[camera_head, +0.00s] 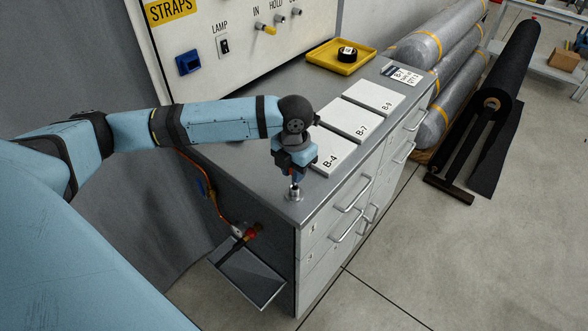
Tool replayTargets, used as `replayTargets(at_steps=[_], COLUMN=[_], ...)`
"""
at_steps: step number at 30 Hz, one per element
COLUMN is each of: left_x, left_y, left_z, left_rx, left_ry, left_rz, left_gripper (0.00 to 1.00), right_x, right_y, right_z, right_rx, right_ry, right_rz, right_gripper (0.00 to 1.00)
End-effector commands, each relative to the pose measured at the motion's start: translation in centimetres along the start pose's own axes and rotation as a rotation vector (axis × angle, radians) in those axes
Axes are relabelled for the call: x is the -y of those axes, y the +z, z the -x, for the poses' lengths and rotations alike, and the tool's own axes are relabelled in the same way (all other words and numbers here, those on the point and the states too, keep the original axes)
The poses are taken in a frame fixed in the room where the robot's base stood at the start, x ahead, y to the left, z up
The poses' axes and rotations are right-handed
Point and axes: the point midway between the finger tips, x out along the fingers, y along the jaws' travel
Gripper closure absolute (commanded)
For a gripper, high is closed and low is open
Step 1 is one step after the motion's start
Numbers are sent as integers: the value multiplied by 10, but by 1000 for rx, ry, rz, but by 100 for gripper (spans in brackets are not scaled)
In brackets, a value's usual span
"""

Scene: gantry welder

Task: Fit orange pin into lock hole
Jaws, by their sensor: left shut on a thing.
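My left gripper (295,177) points down over the near corner of the grey bench top (240,160). It is shut on a small silver metal piece (295,193) that stands at that corner; the fingers hide its upper part. I cannot tell whether this piece contains the lock hole. An orange-red fitting (251,232) with an orange cord sits low on the cabinet's left side, below and left of the gripper. I cannot tell whether it is the orange pin. My right gripper is not in view.
White pads (346,119) lie along the bench beside the gripper. A yellow tray (341,57) with a black roll stands at the back. A switch panel (235,40) rises behind. An open grey tray (247,274) juts out below the fitting.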

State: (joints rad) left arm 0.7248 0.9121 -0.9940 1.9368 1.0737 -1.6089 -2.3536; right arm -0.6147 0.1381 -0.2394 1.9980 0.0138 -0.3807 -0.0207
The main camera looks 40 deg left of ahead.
Motion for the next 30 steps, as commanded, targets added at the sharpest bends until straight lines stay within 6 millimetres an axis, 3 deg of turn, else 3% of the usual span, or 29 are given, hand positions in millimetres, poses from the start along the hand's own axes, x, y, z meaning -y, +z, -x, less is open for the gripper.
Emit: replayTargets(at_steps=[30], left_x=[0], left_y=[0], left_z=[2], left_rx=[0], left_ry=[-1], left_rz=[0], left_gripper=[100], right_x=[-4], right_y=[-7], right_z=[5], right_rx=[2], right_ry=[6], right_rz=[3], right_gripper=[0])
